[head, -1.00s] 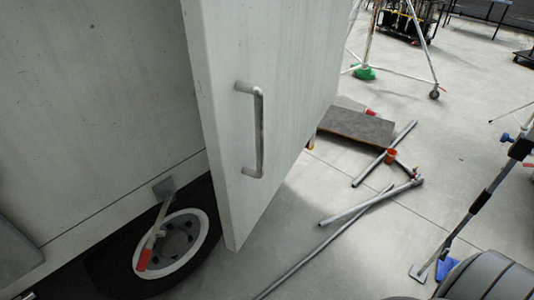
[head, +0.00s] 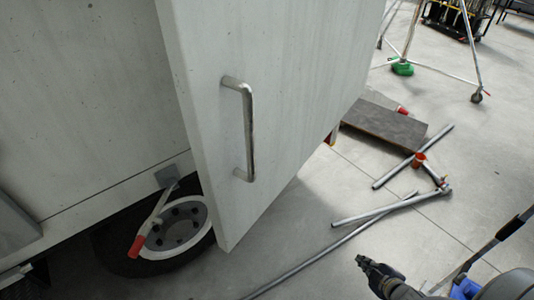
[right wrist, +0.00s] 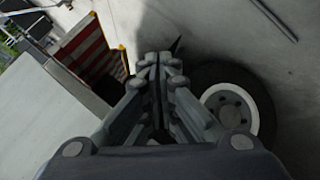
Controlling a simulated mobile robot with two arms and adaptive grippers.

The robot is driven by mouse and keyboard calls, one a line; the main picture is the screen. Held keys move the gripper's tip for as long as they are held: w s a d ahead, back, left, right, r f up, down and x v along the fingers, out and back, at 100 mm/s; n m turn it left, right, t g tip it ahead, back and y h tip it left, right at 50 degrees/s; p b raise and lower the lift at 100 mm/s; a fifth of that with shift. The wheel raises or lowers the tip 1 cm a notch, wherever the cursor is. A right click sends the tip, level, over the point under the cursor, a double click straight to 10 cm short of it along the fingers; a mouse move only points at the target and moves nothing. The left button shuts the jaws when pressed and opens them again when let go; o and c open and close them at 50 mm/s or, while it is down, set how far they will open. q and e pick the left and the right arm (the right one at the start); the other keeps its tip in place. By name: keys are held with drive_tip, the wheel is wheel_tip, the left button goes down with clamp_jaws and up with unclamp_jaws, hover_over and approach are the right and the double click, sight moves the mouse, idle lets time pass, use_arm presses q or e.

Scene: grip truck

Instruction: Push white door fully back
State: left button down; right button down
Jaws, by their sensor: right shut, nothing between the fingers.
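The white door (head: 285,75) of the truck stands ajar in the head view, swung out from the truck's side (head: 90,100). Its metal handle (head: 249,130) is on the face turned toward me. My right gripper (head: 361,262) shows at the lower right of the head view, over the floor, apart from the door and to the right of its lower corner. In the right wrist view, this gripper (right wrist: 157,62) has its fingers together with nothing between them. My left gripper is in neither view.
A truck wheel (head: 175,230) and a red-ended lever (head: 138,245) sit below the truck's side. Metal pipes (head: 392,207), a dark board (head: 385,124) and a tripod (head: 440,68) are on the floor to the right. The wrist view shows a red-and-white striped panel (right wrist: 90,50).

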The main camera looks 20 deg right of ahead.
sight(260, 157)
drive_tip(key=w+a+r+n+t+y, duration=0.2)
drive_tip(key=w+a+r+n, duration=0.15)
drive_tip(key=r, duration=0.75)
drive_tip(key=w+a+r+n+t+y, duration=0.2)
drive_tip(key=w+r+n, duration=0.25)
drive_tip(key=r, duration=0.65)
drive_tip(key=s+a+r+n+y, duration=0.2)
drive_tip(key=a+r+n+y, duration=0.6)
drive_tip(key=a+r, duration=0.95)
drive_tip(key=p+x, duration=0.1)
drive_tip(key=x, duration=0.3)
drive_tip(key=d+r+p+x, duration=0.1)
drive_tip(key=x, duration=0.3)
drive_tip(key=w+r+p+x, duration=0.1)
drive_tip(key=x, duration=0.3)
drive_tip(key=shift+w+d, duration=0.1)
drive_tip(key=shift+w, duration=0.3)
drive_tip(key=w+a+m+t+h, duration=0.1)
drive_tip(key=w+a+h, duration=0.1)
drive_tip(key=w+a, duration=0.6)
drive_tip(key=w+b, duration=0.1)
drive_tip(key=w, duration=0.2)
drive_tip(key=shift+w+a+m+t+h, duration=0.3)
drive_tip(key=shift+w+a+t, duration=0.05)
drive_tip(key=shift+a+t, duration=0.05)
